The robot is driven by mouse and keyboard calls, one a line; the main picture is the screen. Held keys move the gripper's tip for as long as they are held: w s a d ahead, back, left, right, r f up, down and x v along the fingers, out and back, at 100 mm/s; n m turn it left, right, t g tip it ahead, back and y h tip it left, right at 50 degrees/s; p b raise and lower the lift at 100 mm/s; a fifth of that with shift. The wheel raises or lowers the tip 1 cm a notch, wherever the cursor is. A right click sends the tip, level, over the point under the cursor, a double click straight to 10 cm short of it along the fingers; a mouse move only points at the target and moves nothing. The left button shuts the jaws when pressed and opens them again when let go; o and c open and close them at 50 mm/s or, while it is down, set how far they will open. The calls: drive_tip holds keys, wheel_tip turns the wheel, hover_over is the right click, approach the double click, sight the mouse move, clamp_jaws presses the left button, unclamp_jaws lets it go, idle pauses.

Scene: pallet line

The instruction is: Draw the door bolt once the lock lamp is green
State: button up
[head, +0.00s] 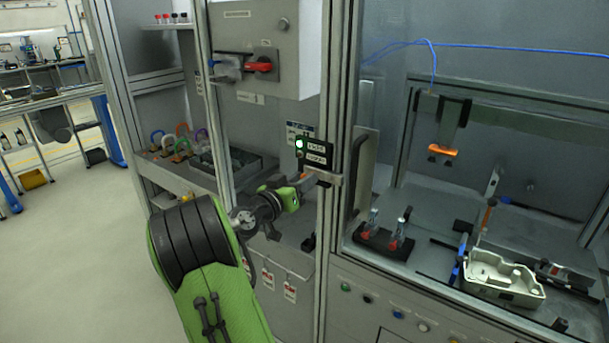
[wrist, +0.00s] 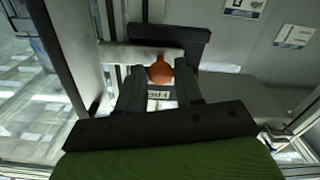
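The lock box (head: 316,153) is dark, on the post beside the door, with two lamps and small labels. Its upper lamp, the lock lamp (head: 299,144), is lit pale green; the lower one is dark. The door bolt (head: 325,177) is a pale metal bar just under the box. In the wrist view, its round orange-red knob (wrist: 160,71) sits between the fingertips of my gripper (wrist: 160,80).
A clear guarded cell on the right holds a pale casting (head: 500,278) and an orange-tipped tool (head: 443,150). A red-handled switch (head: 259,66) is on the grey cabinet at upper left. Coloured padlocks (head: 180,143) stand on a shelf. The floor at left is open.

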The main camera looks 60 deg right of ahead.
drive_tip(key=shift+s+d, duration=0.1)
drive_tip(key=shift+d, duration=0.75)
drive_tip(key=shift+c, duration=0.3)
clamp_jaws()
